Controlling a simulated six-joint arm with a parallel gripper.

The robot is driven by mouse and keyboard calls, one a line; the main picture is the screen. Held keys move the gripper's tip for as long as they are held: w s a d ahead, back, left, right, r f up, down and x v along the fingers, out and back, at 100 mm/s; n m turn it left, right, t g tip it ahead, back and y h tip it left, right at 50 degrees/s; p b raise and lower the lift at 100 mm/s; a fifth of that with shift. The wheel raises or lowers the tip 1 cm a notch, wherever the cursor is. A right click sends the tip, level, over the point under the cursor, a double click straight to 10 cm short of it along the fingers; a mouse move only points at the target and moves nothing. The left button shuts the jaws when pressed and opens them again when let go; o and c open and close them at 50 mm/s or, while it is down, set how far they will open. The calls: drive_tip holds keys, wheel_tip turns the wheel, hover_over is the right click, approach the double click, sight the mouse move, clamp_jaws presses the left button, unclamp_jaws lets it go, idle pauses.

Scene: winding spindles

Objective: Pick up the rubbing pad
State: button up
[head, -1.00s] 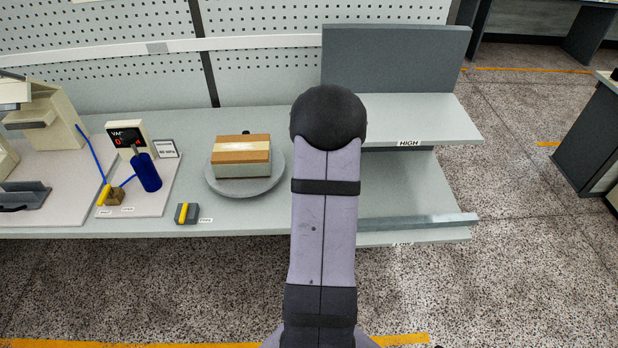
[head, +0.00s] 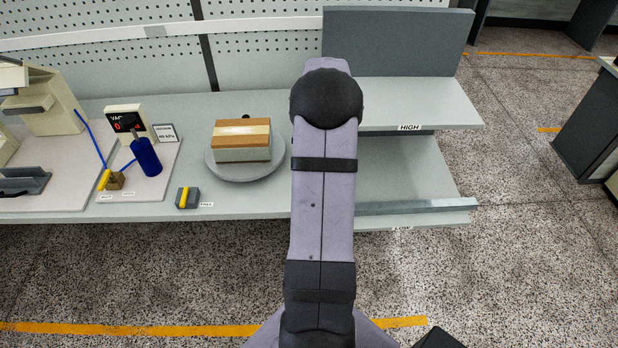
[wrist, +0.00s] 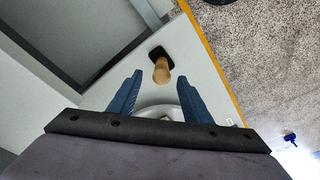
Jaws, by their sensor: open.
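A dark square pad with a rounded wooden handle, which looks like the rubbing pad (wrist: 163,72), lies on the pale bench in the wrist view. It is just beyond my fingertips, near the middle. My gripper (wrist: 158,77) is open, with one blue finger on each side and nothing between the tips. The pad does not touch either finger. In the head view my arm hides the gripper, and the pad cannot be made out.
A wooden-topped block (head: 242,141) rests on a round turntable (head: 246,174) left of my arm. A two-level shelf (head: 420,104) stands on the right. A blue cylinder (head: 147,157) and a small yellow-striped block (head: 187,197) are further left. The bench front edge is close.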

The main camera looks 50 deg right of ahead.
drive_tip(key=shift+a+f+p, duration=0.1)
drive_tip(key=shift+f+p, duration=0.5)
drive_tip(key=shift+f, duration=0.1)
drive_tip(key=shift+w+f+p, duration=0.15)
drive_tip(key=shift+f+p, duration=0.25)
drive_tip(key=shift+f, duration=0.65)
drive_tip(key=shift+w+f+p, duration=0.15)
drive_tip(key=shift+f+p, duration=0.25)
drive_tip(key=shift+f, duration=0.6)
drive_tip(key=shift+c, duration=0.7)
clamp_jaws()
